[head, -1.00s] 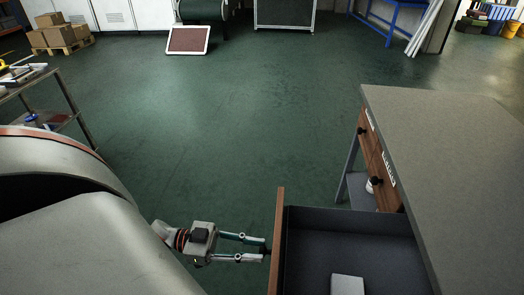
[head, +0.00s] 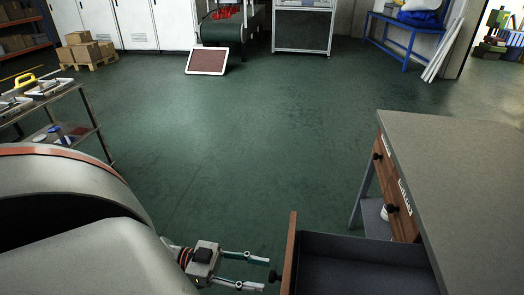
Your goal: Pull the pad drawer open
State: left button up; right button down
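The pad drawer (head: 358,248) sticks out to the left from under the grey workbench (head: 450,170), with its dark inside showing. Its wooden front (head: 290,255) faces left and carries a dark round knob (head: 273,276). My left gripper (head: 266,274) is at the knob, with its two fingers spread apart. The knob lies at the fingertips, and I see no finger closed on it. The near part of the drawer is cut off by the picture's bottom edge. My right gripper is not in view.
Two wooden drawer fronts with knobs (head: 392,208) are shut in the bench farther back. A metal cart (head: 70,120) with tools stands at the left. A framed panel (head: 207,60) stands on the floor ahead. The middle floor is clear.

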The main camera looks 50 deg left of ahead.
pick_arm(q)
jog(key=v, duration=1)
jog(key=shift+s+a, duration=0.1)
